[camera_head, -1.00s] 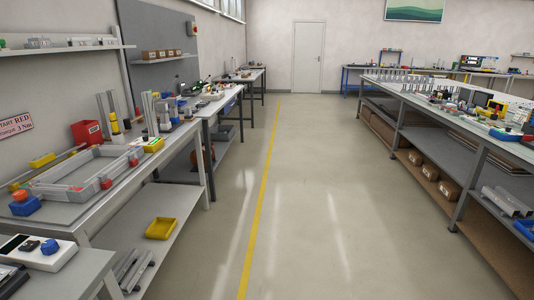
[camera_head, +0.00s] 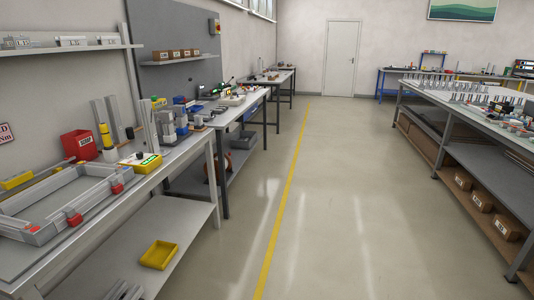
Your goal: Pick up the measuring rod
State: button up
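I cannot make out a measuring rod for certain. Long grey bars stand upright on the left workbench (camera_head: 207,136), one of them a tall profile (camera_head: 149,127) beside a grey block. Another pair of upright grey bars (camera_head: 106,123) stands behind it, near the red bin. A grey rectangular frame (camera_head: 85,205) with red corner pieces lies on the near end of the bench. Several grey bars (camera_head: 122,290) lie on the lower shelf at the bottom edge, partly cut off. My gripper is not in view.
A red bin (camera_head: 79,145) and a yellow device (camera_head: 140,160) stand on the left bench. A yellow tray (camera_head: 159,254) lies on the lower shelf. The right bench (camera_head: 480,137) holds many small parts, with brown boxes (camera_head: 480,200) beneath. The aisle floor (camera_head: 335,200) between is clear.

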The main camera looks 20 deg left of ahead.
aim_at(16, 181)
jog(key=u, duration=0.2)
jog(key=i, duration=1.1)
jog(key=u, duration=0.75)
jog(key=i, duration=1)
jog(key=u, duration=1.35)
jog(key=i, duration=1)
jog(key=u, duration=0.65)
jog(key=i, duration=0.6)
jog(key=u, duration=0.15)
